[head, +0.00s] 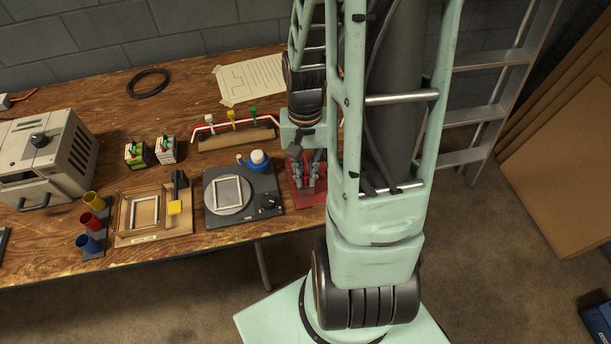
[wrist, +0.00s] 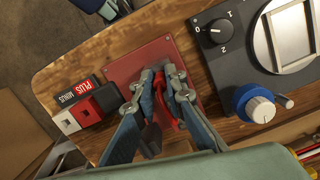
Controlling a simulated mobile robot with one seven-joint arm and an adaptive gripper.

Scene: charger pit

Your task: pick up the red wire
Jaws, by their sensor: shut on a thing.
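My gripper (wrist: 163,68) points down over a red mat (wrist: 125,68) near the table's edge. Its fingers are shut on a red wire (wrist: 170,108), a small dark-red curved piece showing between them. The fingers hide much of the wire, and I cannot tell whether it still touches the mat. In the head view my gripper (head: 308,178) is over the red mat (head: 298,199), right of the dark turntable-like device; the wire cannot be made out there.
A rack (head: 236,136) with coloured taps lies behind.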

